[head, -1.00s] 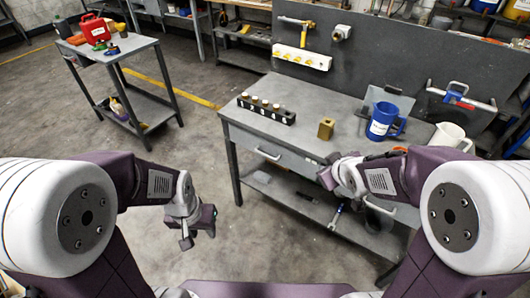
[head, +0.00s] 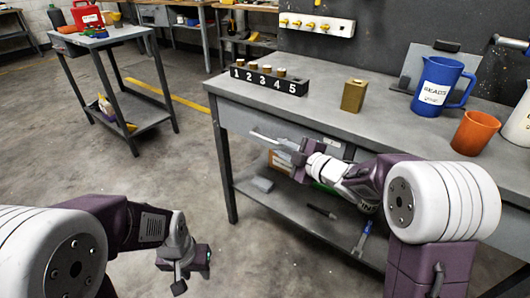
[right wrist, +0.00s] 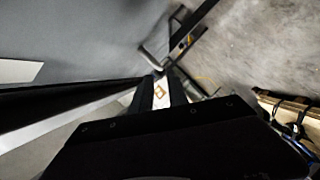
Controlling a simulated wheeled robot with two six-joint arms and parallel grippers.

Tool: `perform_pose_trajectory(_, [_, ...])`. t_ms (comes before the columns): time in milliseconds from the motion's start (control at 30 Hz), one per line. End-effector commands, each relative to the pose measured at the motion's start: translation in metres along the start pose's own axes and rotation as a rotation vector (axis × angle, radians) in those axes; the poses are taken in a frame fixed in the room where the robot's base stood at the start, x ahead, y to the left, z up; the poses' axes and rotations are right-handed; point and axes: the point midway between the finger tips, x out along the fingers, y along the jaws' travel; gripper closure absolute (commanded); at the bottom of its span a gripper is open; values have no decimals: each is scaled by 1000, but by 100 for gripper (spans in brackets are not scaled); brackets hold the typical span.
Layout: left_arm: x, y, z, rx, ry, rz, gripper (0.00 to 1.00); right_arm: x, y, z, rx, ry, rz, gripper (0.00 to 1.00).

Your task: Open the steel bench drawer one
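The steel bench (head: 330,100) stands right of centre in the head view. Its grey drawer front (head: 236,118) sits under the top and looks closed. A silver bar handle (head: 268,138) stands out from the front. My right gripper (head: 300,152) is at the right end of this handle and hides part of it. In the right wrist view, the handle (right wrist: 152,58) shows just beyond the dark fingers (right wrist: 168,88); whether they are shut on it is unclear. My left gripper (head: 183,270) hangs over the floor at lower left, apart from the bench; its opening is unclear.
On the bench stand a numbered black block (head: 268,80), a brass-coloured container (head: 354,95), a blue jug (head: 440,86) and an orange cup (head: 474,133). A lower shelf (head: 290,200) holds loose items. A side cart (head: 110,45) stands at left. The floor between is open.

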Motion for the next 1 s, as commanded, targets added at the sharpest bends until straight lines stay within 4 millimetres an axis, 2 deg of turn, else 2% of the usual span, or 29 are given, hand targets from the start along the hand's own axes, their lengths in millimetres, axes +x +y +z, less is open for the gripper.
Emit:
perform_pose_trajectory(67, [-2, 0, 0, 0, 1, 0, 64, 1, 2, -1, 0, 0, 0, 80])
perform_pose_trajectory(167, [4, 0, 0, 0, 1, 0, 64, 12, 0, 0, 0, 1, 0, 80])
perform_pose_trajectory(400, [20, 0, 2, 0, 0, 0, 64, 63, -2, 0, 0, 1, -1, 80])
perform_pose_trajectory(500, [23, 0, 2, 0, 0, 0, 64, 78, 0, 0, 1, 0, 0, 80])
perform_pose_trajectory(633, [25, 0, 2, 0, 0, 0, 64, 89, 1, 0, 1, -1, 1, 80])
perform_pose_trajectory(867, [24, 0, 2, 0, 0, 0, 64, 90, 2, -1, 2, -2, 1, 80])
perform_pose_trajectory(900, [24, 0, 2, 0, 0, 0, 64, 90, 2, -1, 2, -2, 1, 83])
perform_pose_trajectory(967, [24, 0, 2, 0, 0, 0, 64, 90, 2, -1, 2, -2, 1, 100])
perform_pose_trajectory(1000, [24, 0, 2, 0, 0, 0, 64, 90, 2, -1, 2, -2, 1, 100])
